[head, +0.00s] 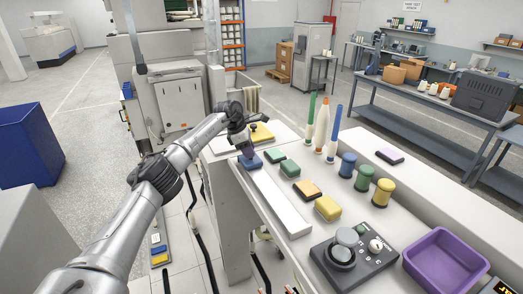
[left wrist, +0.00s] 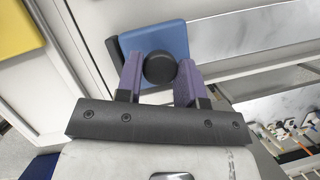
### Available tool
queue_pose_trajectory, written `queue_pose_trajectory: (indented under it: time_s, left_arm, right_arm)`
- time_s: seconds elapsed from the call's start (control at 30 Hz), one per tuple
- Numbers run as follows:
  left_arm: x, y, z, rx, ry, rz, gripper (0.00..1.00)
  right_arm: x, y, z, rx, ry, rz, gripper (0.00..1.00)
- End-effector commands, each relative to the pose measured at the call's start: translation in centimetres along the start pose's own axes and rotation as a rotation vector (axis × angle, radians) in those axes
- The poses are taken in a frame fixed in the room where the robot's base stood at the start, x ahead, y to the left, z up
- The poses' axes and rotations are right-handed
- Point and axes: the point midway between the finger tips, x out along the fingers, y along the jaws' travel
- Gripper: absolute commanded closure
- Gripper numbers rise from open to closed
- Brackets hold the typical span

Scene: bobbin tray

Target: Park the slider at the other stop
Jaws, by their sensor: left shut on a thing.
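The slider (head: 249,162) is a blue block with a round black knob (left wrist: 159,67) on top. It sits at the far end of a long white rail (head: 283,204) on the bench, and the rest of the rail toward the near end is bare. In the left wrist view the slider's blue plate (left wrist: 158,34) lies close against a dark piece (left wrist: 112,52) at the rail's end. My left gripper (left wrist: 160,78) is shut on the knob, one purple finger on each side. In the head view the gripper (head: 247,152) partly hides the knob. My right gripper is not in view.
Green and yellow blocks (head: 327,207) lie beside the rail on the right. Several thread spools (head: 364,178) and tall cones (head: 321,125) stand behind them. A dark control box (head: 353,253) and a purple tray (head: 444,263) are at the near right.

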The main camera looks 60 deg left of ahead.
Motion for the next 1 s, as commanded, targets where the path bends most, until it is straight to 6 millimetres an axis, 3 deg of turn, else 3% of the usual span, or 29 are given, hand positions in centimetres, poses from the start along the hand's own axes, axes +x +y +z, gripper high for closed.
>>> queue_pose_trajectory:
  time_s: [0.2, 0.23, 0.5, 0.77, 1.0]
  left_arm:
    - [0.1, 0.0, 0.1, 0.002, -0.003, 0.001, 1.0]
    - [0.1, 0.0, 0.1, 0.002, -0.003, 0.001, 0.64]
    - [0.1, 0.0, 0.1, 0.001, -0.002, 0.0, 0.4]
    - [-0.1, 0.0, 0.1, 0.001, -0.002, 0.0, 0.4]
    - [-3.2, 0.0, 0.1, 0.001, -0.005, 0.004, 0.4]
  right_arm:
    - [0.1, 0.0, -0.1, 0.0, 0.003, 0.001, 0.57]
    - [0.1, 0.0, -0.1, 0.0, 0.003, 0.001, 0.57]
    - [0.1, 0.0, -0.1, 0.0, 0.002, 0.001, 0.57]
    - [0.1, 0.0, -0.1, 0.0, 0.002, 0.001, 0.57]
    - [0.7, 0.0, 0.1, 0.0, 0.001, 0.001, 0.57]
